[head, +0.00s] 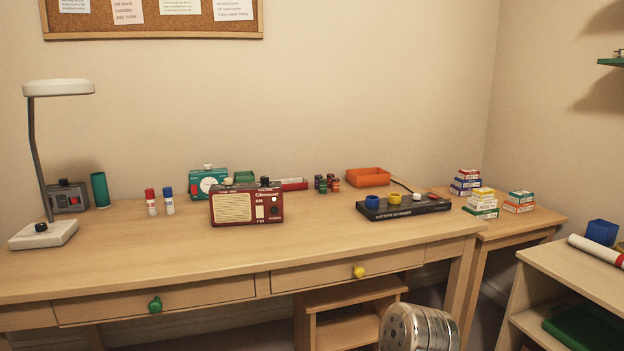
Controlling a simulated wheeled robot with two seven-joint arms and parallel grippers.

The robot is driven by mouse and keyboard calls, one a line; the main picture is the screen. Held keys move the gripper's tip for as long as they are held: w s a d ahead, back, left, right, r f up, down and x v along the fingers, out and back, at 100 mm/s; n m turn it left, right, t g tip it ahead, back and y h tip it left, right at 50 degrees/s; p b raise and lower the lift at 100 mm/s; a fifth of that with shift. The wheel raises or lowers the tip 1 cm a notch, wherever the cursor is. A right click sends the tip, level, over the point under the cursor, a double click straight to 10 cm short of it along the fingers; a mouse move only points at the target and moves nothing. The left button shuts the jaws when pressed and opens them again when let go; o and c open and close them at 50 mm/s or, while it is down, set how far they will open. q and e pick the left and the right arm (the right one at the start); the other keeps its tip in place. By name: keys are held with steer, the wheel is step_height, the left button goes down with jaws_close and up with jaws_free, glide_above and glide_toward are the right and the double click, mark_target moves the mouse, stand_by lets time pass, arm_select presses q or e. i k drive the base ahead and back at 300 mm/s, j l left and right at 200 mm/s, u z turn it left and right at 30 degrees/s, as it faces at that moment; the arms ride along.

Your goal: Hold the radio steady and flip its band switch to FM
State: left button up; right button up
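The dark red radio (247,202) stands upright on the wooden desk, a little left of the middle, in the head view. Its front has a cream speaker grille on the left and a round black knob on the right. A small pale band switch (260,212) sits between an AM label above and an FM label below; its setting is too small to tell. Neither of my grippers is in view, and nothing touches the radio.
Behind the radio are a teal scale-like device (208,184) and a red tray (292,184). Red and blue glue-stick-like tubes (160,202) stand left of it. A lamp (43,235) is far left; a black holder (404,208) is right. The desk (225,255) is clear in front.

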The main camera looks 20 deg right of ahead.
mark_target(259, 209)
steer(key=l+u, duration=0.15)
steer(key=l, duration=0.35)
steer(key=k+l+u, duration=0.15)
steer(key=l, duration=0.35)
steer(key=l+u, duration=0.1)
steer(key=l, duration=0.45)
steer(key=k+l+u, duration=0.15)
steer(key=l, duration=0.3)
